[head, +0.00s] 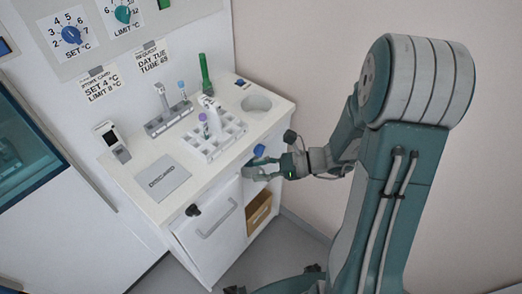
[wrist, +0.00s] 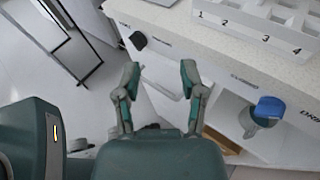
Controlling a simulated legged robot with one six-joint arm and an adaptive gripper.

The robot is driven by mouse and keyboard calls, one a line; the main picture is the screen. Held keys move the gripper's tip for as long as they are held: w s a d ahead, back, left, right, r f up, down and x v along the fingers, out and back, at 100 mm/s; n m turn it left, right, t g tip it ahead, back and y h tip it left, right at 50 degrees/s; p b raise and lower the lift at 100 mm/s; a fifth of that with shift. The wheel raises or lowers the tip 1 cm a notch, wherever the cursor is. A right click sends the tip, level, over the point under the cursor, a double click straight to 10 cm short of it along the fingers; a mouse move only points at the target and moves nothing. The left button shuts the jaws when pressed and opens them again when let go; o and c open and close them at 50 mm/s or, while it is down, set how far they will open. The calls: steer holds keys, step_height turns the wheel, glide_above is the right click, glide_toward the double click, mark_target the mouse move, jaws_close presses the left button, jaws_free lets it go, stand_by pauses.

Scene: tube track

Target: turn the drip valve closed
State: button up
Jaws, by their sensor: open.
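A blue valve knob (wrist: 268,108) on a grey stem sticks out from the cabinet front, at the right of the wrist view; it also shows in the head view (head: 259,150). A black knob (wrist: 138,40) sits at the counter's front edge, and in the head view it is at the left (head: 192,210). In the head view my gripper (head: 262,170) is just below the blue knob.
A white tube rack (head: 225,138) with numbered slots stands on the counter. Behind it are a small grey stand (head: 165,120) and a green tube (head: 205,75). A grey discard pad (head: 163,177) lies left. A handled door (head: 208,235) and an open bay with a box (head: 258,212) are below.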

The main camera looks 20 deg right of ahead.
steer(key=w+d+f+m+t, duration=0.4)
steer(key=d+f+m+t, duration=0.3)
steer(key=m, duration=0.2)
steer(key=m+t+h, duration=0.4)
steer(key=m, duration=0.2)
glide_toward(260, 150)
steer(key=x, duration=0.8)
steer(key=shift+w+f, duration=0.35)
steer(key=shift+f, duration=0.05)
jaws_close()
